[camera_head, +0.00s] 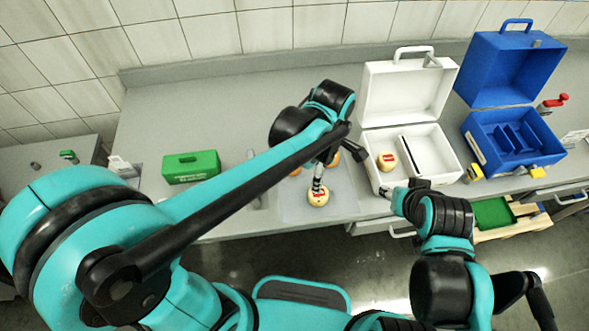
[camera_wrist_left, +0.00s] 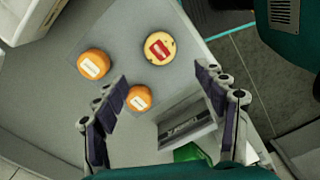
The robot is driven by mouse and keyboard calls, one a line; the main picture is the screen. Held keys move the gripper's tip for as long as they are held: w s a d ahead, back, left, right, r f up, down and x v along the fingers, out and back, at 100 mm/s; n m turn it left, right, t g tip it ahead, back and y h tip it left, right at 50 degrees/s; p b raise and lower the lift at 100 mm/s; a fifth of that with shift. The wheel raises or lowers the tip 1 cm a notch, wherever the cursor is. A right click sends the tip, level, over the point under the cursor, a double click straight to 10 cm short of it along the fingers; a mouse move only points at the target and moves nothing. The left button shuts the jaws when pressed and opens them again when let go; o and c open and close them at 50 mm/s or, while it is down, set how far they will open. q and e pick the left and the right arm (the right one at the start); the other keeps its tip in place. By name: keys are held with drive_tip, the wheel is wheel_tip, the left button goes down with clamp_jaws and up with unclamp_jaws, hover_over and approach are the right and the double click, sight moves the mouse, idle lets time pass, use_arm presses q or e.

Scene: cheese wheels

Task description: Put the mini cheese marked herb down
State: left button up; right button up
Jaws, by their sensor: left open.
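My left gripper (camera_head: 317,185) is open and empty, pointing down over a grey mat (camera_head: 290,213); its fingers also show in the left wrist view (camera_wrist_left: 161,78). A pale mini cheese with a red label (camera_head: 318,197) lies on the mat close to the fingertips; it also shows in the wrist view (camera_wrist_left: 159,48). Two orange cheeses with white labels (camera_wrist_left: 94,64) (camera_wrist_left: 139,98) lie beside it, partly hidden by my arm in the head view. Another pale cheese with a red label (camera_head: 387,160) sits in the open white case (camera_head: 376,184). Label words are unreadable. My right gripper (camera_head: 388,193) is by the case's front; its jaws are unclear.
An open blue case (camera_head: 515,125) stands right of the white one. A green box (camera_head: 190,167) is at the left of the grey bench (camera_head: 240,100). An open drawer with a green tray (camera_head: 493,214) juts out at front right. The back-left bench is clear.

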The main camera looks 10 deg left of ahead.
use_arm(q)
drive_tip(key=s+a+r+m+t, duration=0.2)
drive_tip(key=a+m+t, duration=0.1)
drive_tip(key=a+m, duration=0.5)
drive_tip(key=s+a+r+m+t, duration=0.2)
drive_tip(key=s+a+m+t, duration=0.1)
drive_tip(key=a+m, duration=0.5)
drive_tip(key=shift+s+a+t, duration=0.2)
drive_tip(key=shift+a+t, duration=0.4)
drive_tip(key=shift+a, duration=0.2)
wheel_tip(320, 180, down, 4)
drive_tip(key=b, duration=0.4)
drive_tip(key=shift+f, duration=0.15)
drive_tip(key=shift+r, duration=0.3)
